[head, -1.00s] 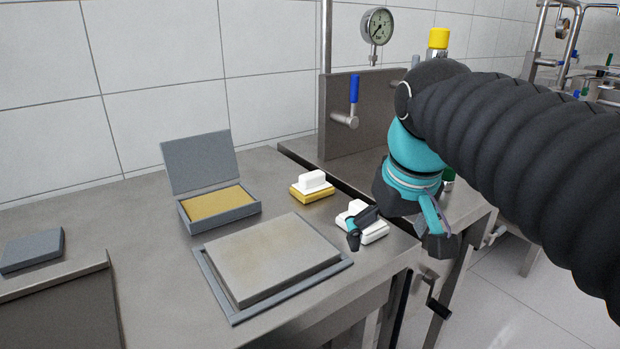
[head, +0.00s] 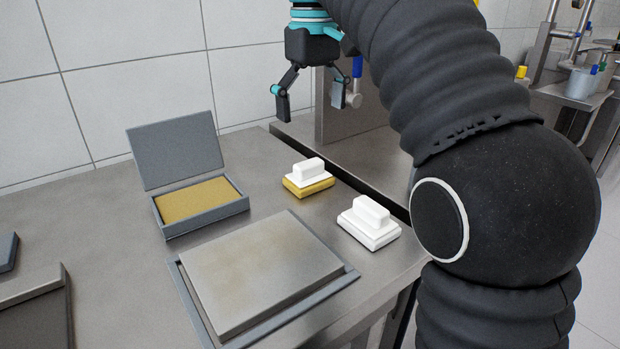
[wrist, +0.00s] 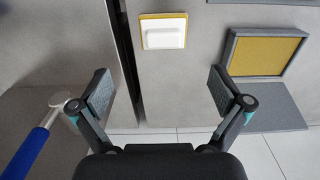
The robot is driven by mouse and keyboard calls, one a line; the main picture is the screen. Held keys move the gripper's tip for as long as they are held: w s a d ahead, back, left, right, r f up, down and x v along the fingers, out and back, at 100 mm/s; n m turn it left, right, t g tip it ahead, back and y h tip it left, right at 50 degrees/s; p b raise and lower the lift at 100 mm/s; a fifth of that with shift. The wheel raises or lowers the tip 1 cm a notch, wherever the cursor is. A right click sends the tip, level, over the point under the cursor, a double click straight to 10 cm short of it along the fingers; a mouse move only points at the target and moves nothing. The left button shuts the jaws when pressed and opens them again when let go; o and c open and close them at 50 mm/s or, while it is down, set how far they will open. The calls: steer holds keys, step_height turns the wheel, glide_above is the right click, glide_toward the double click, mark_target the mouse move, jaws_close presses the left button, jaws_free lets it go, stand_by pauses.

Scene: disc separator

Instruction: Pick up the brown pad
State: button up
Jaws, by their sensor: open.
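A yellow-brown pad with a white top and handle (head: 308,184) sits on the metal table, right of the open grey box. It also shows near the top middle of the wrist view (wrist: 163,32). A flat yellow-brown slab (head: 200,200) lies inside the open grey box (head: 197,222); the slab shows at the right of the wrist view (wrist: 266,53). My gripper (head: 310,104) is open and empty, raised above the back of the table near the wall. Its two fingers are spread in the wrist view (wrist: 160,90), with the white-handled pad beyond them, not touching.
An all-white pad (head: 367,230) stands nearer the front right edge. A square metal plate (head: 260,270) in a grey tray fills the front middle. A blue-handled valve (wrist: 28,150) is close to my left finger in the wrist view. A dark gap runs behind the table.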

mark_target(309, 162)
steer(key=f+b, duration=0.1)
steer(key=f, duration=0.2)
steer(key=f+b, duration=0.1)
steer(key=f, duration=0.3)
steer(key=f+b, duration=0.1)
steer(key=f, duration=0.3)
steer(key=shift+a+f, duration=0.15)
steer(key=shift+a, duration=0.15)
steer(key=c, duration=1.1)
steer(key=shift+r, duration=0.2)
step_height(309, 162, up, 4)
steer(key=shift+r+p, duration=0.25)
steer(key=shift+p, duration=0.6)
steer(key=s+d+r, duration=0.1)
steer(key=d+r, duration=0.1)
steer(key=d, duration=0.1)
steer(key=s+d+r, duration=0.1)
steer(key=d+r, duration=0.1)
steer(key=d, duration=0.2)
steer(key=s+d+r+p, duration=0.1)
steer(key=d+r, duration=0.1)
steer(key=d, duration=0.2)
steer(key=shift+d+r, duration=0.1)
steer(key=shift+d, duration=0.05)
